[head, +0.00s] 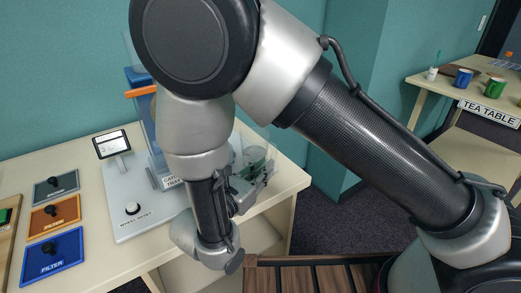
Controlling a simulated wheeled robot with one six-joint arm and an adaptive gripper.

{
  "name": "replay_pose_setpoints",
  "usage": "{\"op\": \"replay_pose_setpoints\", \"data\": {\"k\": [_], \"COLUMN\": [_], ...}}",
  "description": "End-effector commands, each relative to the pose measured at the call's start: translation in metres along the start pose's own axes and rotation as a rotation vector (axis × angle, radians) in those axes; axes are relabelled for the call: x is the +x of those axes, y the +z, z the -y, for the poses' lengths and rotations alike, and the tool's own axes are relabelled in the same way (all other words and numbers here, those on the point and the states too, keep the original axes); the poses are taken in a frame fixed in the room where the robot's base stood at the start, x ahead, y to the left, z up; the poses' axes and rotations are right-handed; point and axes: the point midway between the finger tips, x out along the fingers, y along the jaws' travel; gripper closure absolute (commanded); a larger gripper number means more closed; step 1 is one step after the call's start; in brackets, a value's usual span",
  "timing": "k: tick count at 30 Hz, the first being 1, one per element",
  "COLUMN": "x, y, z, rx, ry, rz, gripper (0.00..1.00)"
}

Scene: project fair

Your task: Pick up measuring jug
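A clear container with a greenish tint (257,154), which looks like the measuring jug, stands near the right end of the light-topped table (285,180) in the head view. My arm and gripper hide much of it. My gripper (262,178) is at the near side of the container, low over the table's right edge. Its fingers overlap the container in the picture. I cannot tell whether they are around it, touching it or apart from it, nor how far they are open.
A grey panel with a white knob (132,209) and small screen (113,144) lies left of my arm. A blue stand (140,78) is behind it. Grey (56,187), orange (54,215) and blue (52,258) knob plates lie farther left. A tea table (432,86) with mugs stands right.

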Motion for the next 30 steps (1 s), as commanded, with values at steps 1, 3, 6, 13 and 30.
{"op": "replay_pose_setpoints", "data": {"k": [1,3,6,13,30], "x": [0.009,0.022,0.035,0.043,0.043], "y": [0.001,0.001,0.001,0.001,0.000], "z": [0.001,0.001,0.001,0.001,0.001], "rx": [-0.001,0.000,0.000,0.000,-0.002], "ry": [-0.005,-0.005,-0.005,-0.002,-0.003], "rz": [0.000,0.000,0.000,-0.001,-0.002], "gripper": [0.85,0.85,0.85,0.85,1.00]}}
